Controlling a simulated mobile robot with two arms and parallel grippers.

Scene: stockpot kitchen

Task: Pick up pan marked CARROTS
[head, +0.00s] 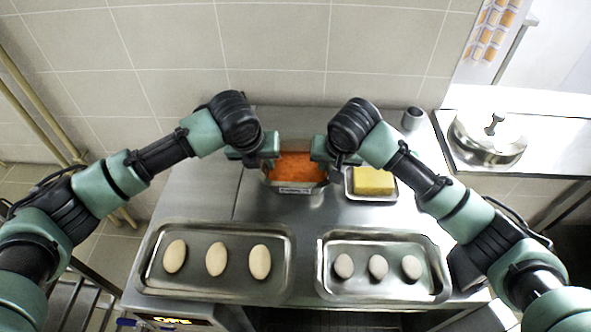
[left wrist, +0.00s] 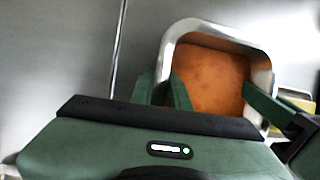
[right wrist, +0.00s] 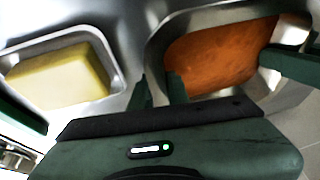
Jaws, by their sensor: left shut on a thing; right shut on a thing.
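The pan marked CARROTS (head: 296,189) is a metal pan filled with orange contents, at the middle back of the steel counter. A small label sits on its front side, too small to read with certainty. My left gripper (head: 268,150) is shut on the pan's left rim. My right gripper (head: 322,153) is shut on its right rim. In the right wrist view the pan (right wrist: 225,60) shows beside the yellow block. I cannot tell whether the pan's base touches the counter.
A yellow block (head: 373,181) in a small tray stands just right of the pan. In front lie a tray (head: 160,290) with 3 cream eggs and a tray (head: 335,296) with 3 grey ones. A lidded pot (head: 487,140) stands far right. The tiled wall is close behind.

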